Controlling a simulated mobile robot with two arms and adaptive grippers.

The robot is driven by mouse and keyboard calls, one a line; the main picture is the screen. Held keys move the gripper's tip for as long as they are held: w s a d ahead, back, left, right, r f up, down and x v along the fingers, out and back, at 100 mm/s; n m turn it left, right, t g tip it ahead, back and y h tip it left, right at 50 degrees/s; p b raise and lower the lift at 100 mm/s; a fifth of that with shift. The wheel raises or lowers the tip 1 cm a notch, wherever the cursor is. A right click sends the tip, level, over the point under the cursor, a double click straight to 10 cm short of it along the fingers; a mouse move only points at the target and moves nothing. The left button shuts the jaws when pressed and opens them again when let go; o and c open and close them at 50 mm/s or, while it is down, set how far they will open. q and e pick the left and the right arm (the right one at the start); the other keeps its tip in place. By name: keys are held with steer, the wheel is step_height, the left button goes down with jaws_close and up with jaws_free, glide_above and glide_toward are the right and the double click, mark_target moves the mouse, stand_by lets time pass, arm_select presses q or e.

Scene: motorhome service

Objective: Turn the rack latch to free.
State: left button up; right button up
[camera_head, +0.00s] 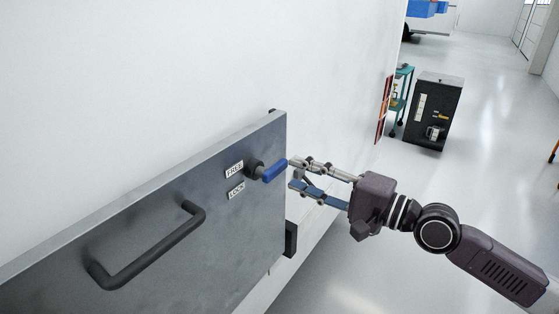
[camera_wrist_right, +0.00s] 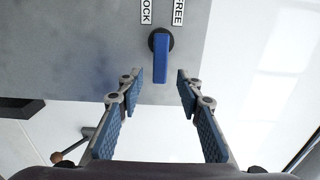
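The rack latch (camera_head: 273,171) has a blue lever on a round black hub, near the right edge of a grey panel (camera_head: 150,220). The lever points right, away from the FREE label (camera_head: 234,169) and LOCK label (camera_head: 236,190). My right gripper (camera_head: 291,174) is open, its fingertips close to the lever's free end. In the right wrist view the blue lever (camera_wrist_right: 160,58) lies ahead between the two open fingers (camera_wrist_right: 156,76), with gaps on both sides and no visible grip. My left gripper is not in view.
A black bar handle (camera_head: 150,250) sticks out from the panel left of the latch. A white wall (camera_head: 150,70) is behind the panel. A black cabinet (camera_head: 436,110) and teal cart (camera_head: 400,95) stand farther off; the floor (camera_head: 490,150) on the right is open.

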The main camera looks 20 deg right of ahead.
mark_target(282, 169)
steer(key=p+x, duration=0.2)
steer(key=x, duration=0.2)
steer(key=shift+w+a+r, duration=0.15)
steer(key=shift+w+r, duration=0.05)
steer(key=shift+w+a+f+p, duration=0.25)
steer(key=shift+w+a+p, duration=0.1)
steer(key=shift+w+a, duration=0.15)
steer(key=shift+c, duration=0.2)
jaws_close()
